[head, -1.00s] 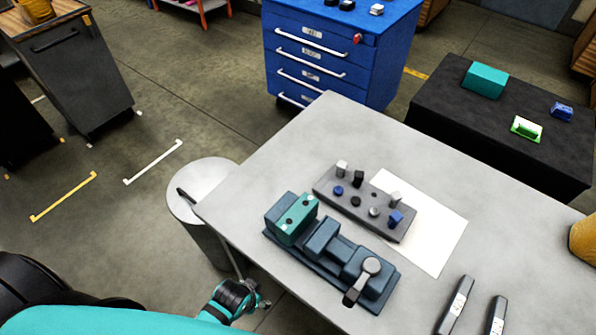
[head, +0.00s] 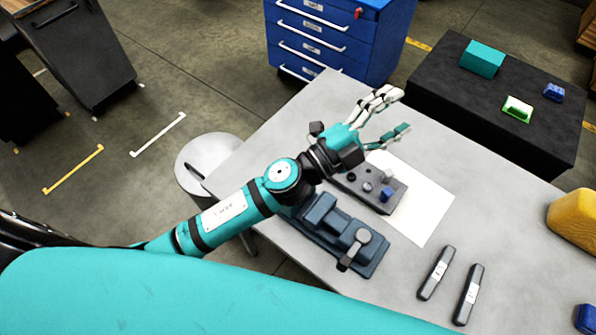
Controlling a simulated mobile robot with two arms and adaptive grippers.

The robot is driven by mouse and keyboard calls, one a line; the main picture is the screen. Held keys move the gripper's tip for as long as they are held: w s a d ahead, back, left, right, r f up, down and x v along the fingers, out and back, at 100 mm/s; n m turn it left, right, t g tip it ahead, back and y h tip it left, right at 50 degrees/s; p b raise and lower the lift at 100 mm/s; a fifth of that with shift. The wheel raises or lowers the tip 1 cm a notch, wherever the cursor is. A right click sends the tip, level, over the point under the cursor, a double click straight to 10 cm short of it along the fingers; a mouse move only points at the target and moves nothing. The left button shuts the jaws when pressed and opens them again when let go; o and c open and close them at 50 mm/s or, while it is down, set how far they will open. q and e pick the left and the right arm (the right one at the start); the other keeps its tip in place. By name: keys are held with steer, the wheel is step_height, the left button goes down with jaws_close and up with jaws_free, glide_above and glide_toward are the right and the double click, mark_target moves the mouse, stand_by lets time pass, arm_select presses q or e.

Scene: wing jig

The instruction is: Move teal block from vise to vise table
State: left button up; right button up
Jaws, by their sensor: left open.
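The dark blue-grey vise (head: 318,214) stands on the grey table (head: 500,225), with its handle toward the lower right. My left arm crosses over the vise's left end and hides it. The teal block seen at that end earlier cannot be made out now. My left gripper (head: 396,113) is open, with its fingers spread and pointing right. Nothing shows between the fingers. My right gripper is out of view.
The grey peg plate (head: 381,205) holds several small pegs beside a white sheet (head: 425,213). Two dark bars (head: 436,273) lie near the front. A yellow object (head: 575,219) is at right. Another teal block (head: 482,58) sits on a black table (head: 450,80). A blue drawer cabinet (head: 345,50) stands behind.

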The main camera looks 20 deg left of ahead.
arm_select(q)
steer(key=s+d+f+m+g+h, duration=0.1)
steer(key=s+d+m+g+h, duration=0.3)
steer(key=d+m+g, duration=0.35)
steer(key=m+g+y, duration=0.8)
steer(key=m+y, duration=0.4)
steer(key=y, duration=0.6)
glide_above(290, 212)
steer(key=w, duration=0.6)
steer(key=f, duration=1.5)
steer(key=f+p, duration=0.1)
steer(key=f, duration=0.6)
steer(key=shift+d+f, duration=0.25)
steer(key=shift+f, duration=0.1)
steer(key=shift+w+a+f+y, duration=0.15)
steer(key=shift+a+f+y, duration=0.1)
steer(key=shift+y, duration=0.05)
step_height(290, 212, down, 6)
steer(key=b, duration=0.4)
steer(key=shift+r, duration=0.2)
steer(key=shift+r, duration=0.1)
